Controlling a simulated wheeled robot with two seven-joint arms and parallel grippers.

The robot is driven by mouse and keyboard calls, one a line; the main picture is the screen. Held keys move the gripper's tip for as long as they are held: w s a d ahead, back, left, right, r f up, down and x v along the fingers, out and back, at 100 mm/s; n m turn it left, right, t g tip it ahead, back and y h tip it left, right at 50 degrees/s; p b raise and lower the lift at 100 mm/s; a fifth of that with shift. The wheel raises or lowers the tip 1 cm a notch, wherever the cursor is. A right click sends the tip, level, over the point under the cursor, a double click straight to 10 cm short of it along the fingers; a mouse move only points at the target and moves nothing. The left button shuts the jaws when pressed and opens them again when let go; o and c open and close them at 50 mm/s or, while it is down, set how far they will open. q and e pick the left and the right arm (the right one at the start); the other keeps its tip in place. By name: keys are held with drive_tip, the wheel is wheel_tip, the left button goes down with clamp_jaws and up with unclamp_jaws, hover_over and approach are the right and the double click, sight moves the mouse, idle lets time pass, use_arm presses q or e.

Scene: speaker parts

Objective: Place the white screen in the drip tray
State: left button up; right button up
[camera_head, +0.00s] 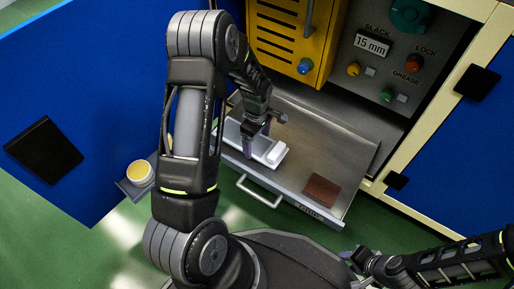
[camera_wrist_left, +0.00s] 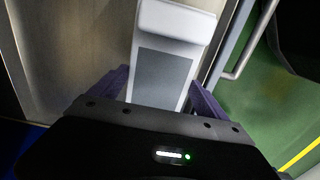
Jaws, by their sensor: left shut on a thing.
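The white screen (camera_head: 272,152) is a long white piece; in the left wrist view it shows a thick white end and a grey panel (camera_wrist_left: 162,80). My left gripper (camera_head: 262,132) is shut on it, with purple fingers (camera_wrist_left: 157,92) on either side. The drip tray (camera_head: 335,155) is the pulled-out metal drawer with a front handle. The screen is over the tray's left part, near its front edge; I cannot tell whether it touches the floor of the tray. My right gripper (camera_head: 352,257) is at the lower right, away from the tray, its jaws unclear.
A brown block (camera_head: 322,190) lies at the tray's front right. A yellow-topped cup (camera_head: 140,172) stands on a small ledge at left. The yellow unit (camera_head: 290,40) and knob panel (camera_head: 385,65) rise behind the tray. Blue doors flank the cabinet. The tray's middle is clear.

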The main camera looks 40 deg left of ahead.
sight(257, 145)
use_arm(q)
drive_tip(key=shift+f+b, duration=0.7)
drive_tip(key=shift+f, duration=1.25)
drive_tip(key=shift+f, duration=0.1)
drive_tip(key=shift+f, duration=0.15)
drive_tip(key=o, duration=1.2)
drive_tip(key=shift+o, duration=0.2)
wheel_tip(257, 145, up, 12)
drive_tip(key=p, duration=0.6)
drive_tip(key=shift+r, duration=0.25)
